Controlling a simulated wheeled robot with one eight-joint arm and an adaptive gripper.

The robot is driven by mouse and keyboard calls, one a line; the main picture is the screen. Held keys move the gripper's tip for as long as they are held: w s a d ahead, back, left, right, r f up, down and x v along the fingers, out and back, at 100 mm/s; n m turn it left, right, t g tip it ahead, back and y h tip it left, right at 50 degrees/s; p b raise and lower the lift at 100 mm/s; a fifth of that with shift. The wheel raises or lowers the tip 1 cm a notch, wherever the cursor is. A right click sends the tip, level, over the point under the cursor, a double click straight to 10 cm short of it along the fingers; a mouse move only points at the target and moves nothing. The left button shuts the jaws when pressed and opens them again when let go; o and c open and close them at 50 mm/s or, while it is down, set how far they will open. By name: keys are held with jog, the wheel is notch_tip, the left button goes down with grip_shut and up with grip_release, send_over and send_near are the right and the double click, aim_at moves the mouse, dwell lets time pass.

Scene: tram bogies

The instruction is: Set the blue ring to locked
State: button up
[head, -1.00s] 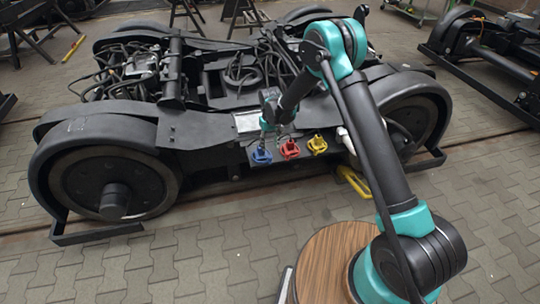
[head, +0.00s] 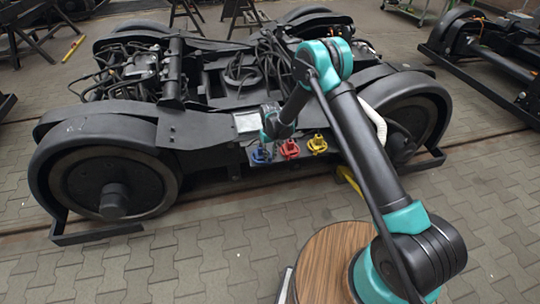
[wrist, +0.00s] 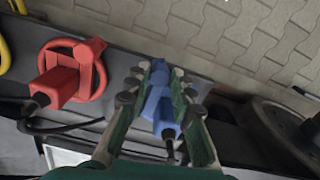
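The blue ring (wrist: 157,107) sits on a blue connector, the left one of a row on the bogie's side in the head view (head: 261,155). In the wrist view my gripper (wrist: 160,80) has its two fingers on either side of the blue part, very near it. They hide much of the ring, and I cannot tell whether they press on it. In the head view my gripper (head: 267,147) is right at the blue connector. I cannot read the ring's setting.
A red connector (wrist: 73,75) with its own ring stands close beside the blue one, also in the head view (head: 289,149). A yellow connector (head: 317,144) is further right. A black bogie wheel (wrist: 283,135) lies to the right in the wrist view. Open paving is in front.

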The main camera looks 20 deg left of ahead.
grip_shut()
jog(key=shift+s, duration=0.1)
jog(key=s+a+m, duration=0.1)
jog(key=m, duration=0.2)
jog(key=s+a+m, duration=0.1)
jog(key=m, duration=0.1)
jog(key=a+m, duration=0.1)
jog(key=m, duration=0.2)
jog(key=shift+s+a+m, duration=0.3)
jog(key=shift+s+a, duration=0.05)
jog(key=shift+s, duration=0.05)
jog(key=shift+s+a+m, duration=0.1)
jog(key=shift+a+m, duration=0.35)
jog(key=shift+m, duration=0.4)
jog(key=shift+s+a+m, duration=0.1)
jog(key=shift+a+m, duration=0.35)
jog(key=shift+m, duration=0.4)
jog(key=o, duration=0.6)
grip_release()
jog(key=shift+c, duration=0.2)
